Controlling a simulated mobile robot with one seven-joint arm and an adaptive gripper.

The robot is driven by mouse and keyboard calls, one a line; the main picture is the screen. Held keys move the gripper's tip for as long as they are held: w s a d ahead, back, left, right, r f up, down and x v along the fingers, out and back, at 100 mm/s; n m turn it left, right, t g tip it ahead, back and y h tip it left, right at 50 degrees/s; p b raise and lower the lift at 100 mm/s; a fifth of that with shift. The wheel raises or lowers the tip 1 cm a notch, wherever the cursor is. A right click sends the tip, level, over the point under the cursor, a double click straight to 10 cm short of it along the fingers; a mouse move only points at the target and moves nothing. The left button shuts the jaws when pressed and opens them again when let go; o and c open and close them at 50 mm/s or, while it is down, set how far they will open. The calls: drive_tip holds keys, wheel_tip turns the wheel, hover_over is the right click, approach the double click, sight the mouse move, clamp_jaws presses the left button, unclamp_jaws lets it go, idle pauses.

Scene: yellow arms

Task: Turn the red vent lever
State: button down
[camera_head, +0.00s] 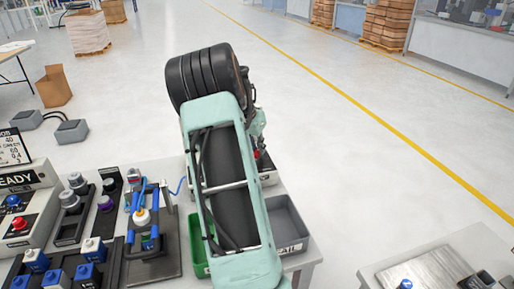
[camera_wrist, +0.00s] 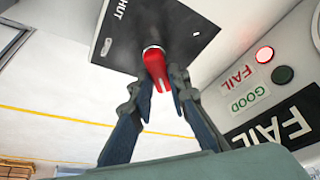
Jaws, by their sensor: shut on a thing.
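The red vent lever (camera_wrist: 157,65) sticks out of a dark plate (camera_wrist: 185,25) in the wrist view. The plate has white lettering that seems to end in "HUT" on its left part. My gripper (camera_wrist: 159,82) has one finger on each side of the lever and is shut on it. In the head view my arm covers most of this spot. Only a bit of my gripper (camera_head: 260,120) shows there, with a small red patch just below it.
A panel with FAIL and GOOD labels (camera_wrist: 245,90) stands right of the lever; its red lamp (camera_wrist: 264,54) is lit. The head view shows a grey bin (camera_head: 292,225), a green bin (camera_head: 197,245) and a bench with fixtures at left. The floor beyond is open.

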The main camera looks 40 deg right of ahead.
drive_tip(key=shift+a+f, duration=0.1)
drive_tip(key=c, duration=1.8)
unclamp_jaws()
drive_tip(key=shift+c, duration=0.2)
drive_tip(key=shift+a+r, duration=0.1)
drive_tip(key=shift+r, duration=0.4)
drive_tip(key=v, duration=1.1)
drive_tip(key=shift+s, duration=0.1)
